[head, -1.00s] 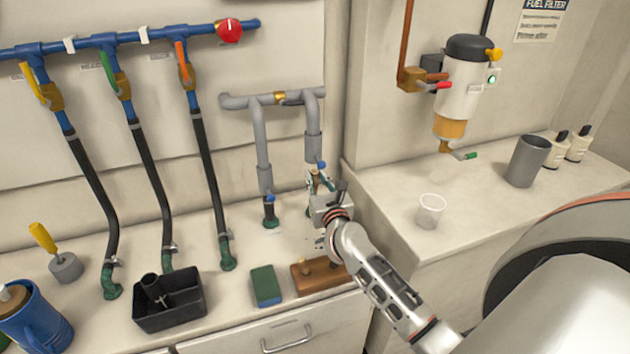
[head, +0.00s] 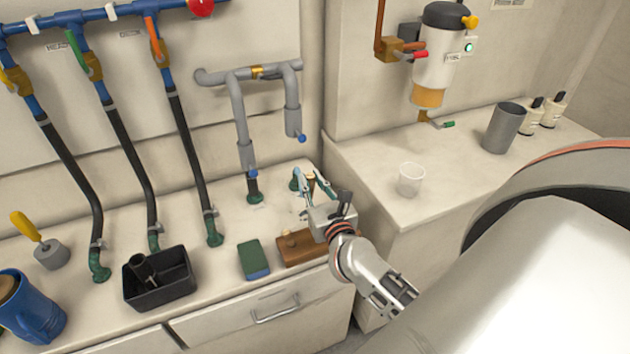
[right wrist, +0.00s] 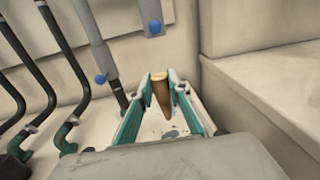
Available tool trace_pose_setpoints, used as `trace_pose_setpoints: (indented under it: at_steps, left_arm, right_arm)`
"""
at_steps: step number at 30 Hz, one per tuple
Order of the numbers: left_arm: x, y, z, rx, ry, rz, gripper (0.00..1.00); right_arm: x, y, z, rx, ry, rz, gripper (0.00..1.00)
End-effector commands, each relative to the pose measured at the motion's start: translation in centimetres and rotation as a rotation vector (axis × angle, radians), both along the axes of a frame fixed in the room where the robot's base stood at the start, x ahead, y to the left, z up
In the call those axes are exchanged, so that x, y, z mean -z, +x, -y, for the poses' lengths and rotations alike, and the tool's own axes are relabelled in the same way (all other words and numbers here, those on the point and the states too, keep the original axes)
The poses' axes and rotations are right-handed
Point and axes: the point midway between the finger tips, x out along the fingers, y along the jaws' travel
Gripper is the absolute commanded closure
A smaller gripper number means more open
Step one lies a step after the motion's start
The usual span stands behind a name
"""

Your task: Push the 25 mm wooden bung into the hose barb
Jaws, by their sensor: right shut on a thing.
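My right gripper (head: 311,181) is in the head view above the back of the counter. It is shut on a tapered wooden bung (right wrist: 161,96), which shows between the teal fingers in the right wrist view. The bung's wide end is up and its narrow end points down. My left gripper is not in view.
A brown wooden block (head: 300,248) and a green-blue sponge (head: 254,260) lie in front of the gripper. A black bin (head: 160,278) stands further left. Black hoses (head: 187,150) run down to the counter. A clear cup (head: 411,179) stands on the right-hand ledge.

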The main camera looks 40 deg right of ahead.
Motion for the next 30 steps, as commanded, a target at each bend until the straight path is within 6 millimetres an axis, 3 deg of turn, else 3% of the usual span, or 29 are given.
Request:
trace_pose_setpoints:
  at_steps: [1, 7, 30]
  left_arm:
    - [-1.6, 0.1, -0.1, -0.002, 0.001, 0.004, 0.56]
    - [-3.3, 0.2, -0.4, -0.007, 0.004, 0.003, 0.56]
    - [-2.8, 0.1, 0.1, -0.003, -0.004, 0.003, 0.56]
  right_arm:
    - [-0.8, 1.3, 0.5, 0.001, 0.001, -0.004, 0.97]
    - [-0.2, 4.3, 2.0, 0.002, 0.015, -0.027, 0.97]
    - [0.5, 8.6, 3.2, 0.002, 0.021, -0.032, 0.97]
